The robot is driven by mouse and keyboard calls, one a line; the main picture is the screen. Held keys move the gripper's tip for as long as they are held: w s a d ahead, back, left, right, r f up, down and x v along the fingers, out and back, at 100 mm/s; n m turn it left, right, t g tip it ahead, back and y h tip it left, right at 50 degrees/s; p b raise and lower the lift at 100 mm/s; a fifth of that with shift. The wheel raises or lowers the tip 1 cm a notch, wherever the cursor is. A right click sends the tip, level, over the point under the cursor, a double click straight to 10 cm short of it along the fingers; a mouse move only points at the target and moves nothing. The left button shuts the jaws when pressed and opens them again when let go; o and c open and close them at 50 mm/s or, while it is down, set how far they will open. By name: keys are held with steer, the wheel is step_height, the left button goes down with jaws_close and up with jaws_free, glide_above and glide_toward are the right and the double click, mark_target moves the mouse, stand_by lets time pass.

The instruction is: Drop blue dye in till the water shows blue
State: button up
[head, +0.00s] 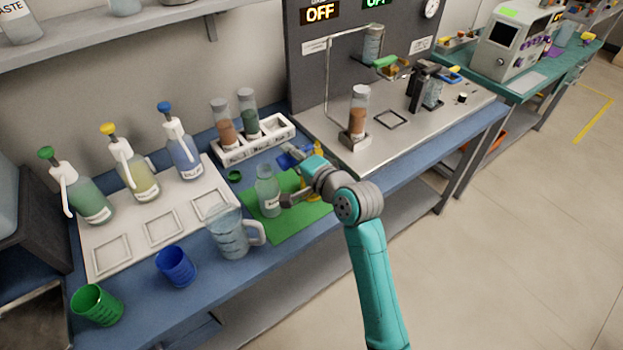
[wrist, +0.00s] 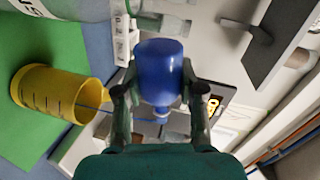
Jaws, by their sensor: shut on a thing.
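My gripper (head: 297,163) is shut on a small blue dye bottle (wrist: 160,68); the bottle shows as a bit of blue (head: 288,157) in the head view. In the wrist view it sits between both fingers (wrist: 160,92), its narrow nozzle towards my palm. A yellow graduated beaker (wrist: 50,92) is left of it there, apart from the bottle. In the head view this beaker (head: 313,190) is mostly hidden behind my gripper. A clear, uncapped bottle with pale greenish contents (head: 268,192) stands beside my gripper on a green mat (head: 275,232). I cannot see the beaker's contents.
A clear jug (head: 230,235), a blue cup (head: 175,266) and a green cup (head: 97,304) stand in front. Pump bottles with green, yellow and blue tops (head: 185,152) stand on a white tray (head: 118,240). A white rack (head: 265,140) holds brown and green vials. A metal stand is behind right.

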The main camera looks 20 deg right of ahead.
mark_target(284, 156)
stand_by(0.4)
steer(key=n+h+b, duration=0.1)
steer(key=n, duration=0.2)
steer(key=f+n+t, duration=0.1)
steer(key=n, duration=0.3)
steer(key=n+t+h+b, duration=0.1)
steer(key=n, duration=0.2)
steer(key=shift+s+a+f+n+h+b, duration=0.1)
steer(key=shift+a+f+n+h+b, duration=0.05)
steer(key=shift+a+n+h+b, duration=0.2)
steer(key=shift+s+a+r+n, duration=0.1)
steer(key=shift+a+r+n, duration=0.2)
steer(key=shift+n, duration=0.15)
steer(key=shift+s+a+r+n+t+b, duration=0.1)
steer(key=shift+a+r+n+t+b, duration=0.15)
steer(key=shift+r+n, duration=0.35)
steer(key=shift+a+r+n+t+b, duration=0.1)
steer(key=shift+r+n+b, duration=0.25)
steer(key=shift+r, duration=3.05)
